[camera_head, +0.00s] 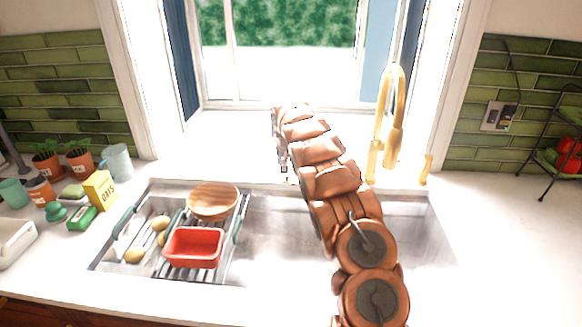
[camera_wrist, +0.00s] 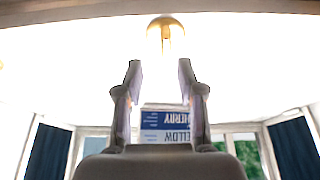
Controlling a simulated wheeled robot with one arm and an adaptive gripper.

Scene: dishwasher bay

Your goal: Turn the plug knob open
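A round gold knob (camera_wrist: 166,36) shows at the top of the wrist view against a bright white surface; I take it for the plug knob. My gripper (camera_wrist: 158,68) is open, with its two fingers apart and nothing held between the tips. The knob appears beyond the tips, roughly in line with the gap, and looks apart from them. In the head view my gripper (camera_head: 284,163) points down near the counter behind the sink (camera_head: 272,262), partly covered by my arm. I cannot make out the knob in the head view.
A gold faucet (camera_head: 393,125) stands right of my arm. A drying rack holds a red tub (camera_head: 194,247) and wooden bowl (camera_head: 213,201) at left. Pots and an oats box (camera_head: 99,189) stand farther left. Blue-white lettering (camera_wrist: 166,121) shows between the finger bases.

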